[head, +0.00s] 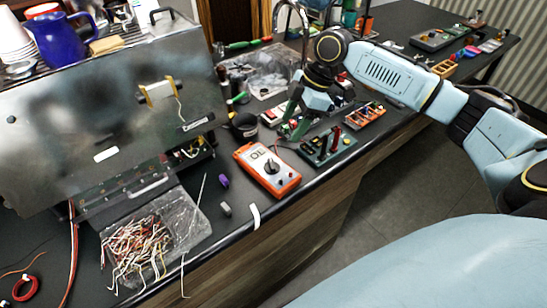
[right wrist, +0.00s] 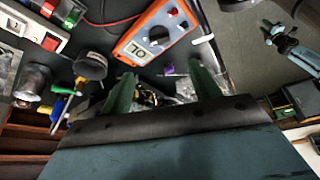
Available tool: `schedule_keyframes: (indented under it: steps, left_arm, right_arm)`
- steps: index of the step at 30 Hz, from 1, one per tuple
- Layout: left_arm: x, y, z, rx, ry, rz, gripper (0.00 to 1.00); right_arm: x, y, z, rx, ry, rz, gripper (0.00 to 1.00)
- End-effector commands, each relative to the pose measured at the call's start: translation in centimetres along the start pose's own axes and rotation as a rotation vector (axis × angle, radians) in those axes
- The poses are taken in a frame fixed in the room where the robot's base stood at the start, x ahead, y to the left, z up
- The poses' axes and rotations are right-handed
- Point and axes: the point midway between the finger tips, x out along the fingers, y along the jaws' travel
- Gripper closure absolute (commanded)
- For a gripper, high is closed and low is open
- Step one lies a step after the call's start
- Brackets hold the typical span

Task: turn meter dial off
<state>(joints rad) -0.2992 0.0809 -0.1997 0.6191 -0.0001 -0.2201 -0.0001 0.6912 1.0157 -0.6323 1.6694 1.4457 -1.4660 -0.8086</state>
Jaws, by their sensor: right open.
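The orange meter (head: 267,171) lies on the dark counter near its front edge, in front of the large steel machine. Its round dark dial (head: 271,166) sits mid-face below a lit display (head: 258,153). In the right wrist view the meter (right wrist: 157,33) is at the top centre, with its dial (right wrist: 159,34) and display showing. My right gripper (head: 289,122) is open and empty, behind and right of the meter in the head view. Its green fingers (right wrist: 160,85) point toward the counter, apart from the meter. My left gripper is in neither view.
A green-based block with red and black posts (head: 325,144) stands just right of the meter. A dark cup (head: 244,126) is behind it. A purple piece (head: 223,181) and a grey piece (head: 226,209) lie left of the meter.

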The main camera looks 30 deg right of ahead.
Motion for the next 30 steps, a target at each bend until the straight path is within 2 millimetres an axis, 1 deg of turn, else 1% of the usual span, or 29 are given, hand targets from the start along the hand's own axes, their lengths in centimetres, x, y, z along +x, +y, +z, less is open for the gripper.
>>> schedule_keyframes:
  steps: [2, 5, 12, 18, 21, 24, 30]
  left_arm:
    - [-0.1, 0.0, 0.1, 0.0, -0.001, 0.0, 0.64]
    - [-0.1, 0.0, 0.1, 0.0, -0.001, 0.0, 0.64]
    - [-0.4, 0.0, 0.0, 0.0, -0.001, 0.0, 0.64]
    - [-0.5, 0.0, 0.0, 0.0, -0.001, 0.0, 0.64]
    - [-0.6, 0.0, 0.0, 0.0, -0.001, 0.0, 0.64]
    - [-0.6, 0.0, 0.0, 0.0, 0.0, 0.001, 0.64]
    - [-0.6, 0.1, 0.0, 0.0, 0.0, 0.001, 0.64]
  right_arm:
    - [0.8, 0.0, 0.0, 0.0, 0.001, -0.004, 0.38]
    - [2.5, -0.1, -0.1, 0.0, 0.002, -0.006, 0.38]
    - [7.7, -0.1, -0.1, 0.001, 0.001, -0.005, 0.38]
    - [11.1, -0.1, -0.1, 0.001, 0.002, -0.004, 0.38]
    - [12.2, -0.1, -0.1, 0.0, 0.0, -0.004, 0.38]
    - [12.8, -0.1, -0.1, 0.0, 0.001, -0.002, 0.38]
    - [13.1, -0.1, 0.0, 0.0, 0.0, -0.001, 0.38]
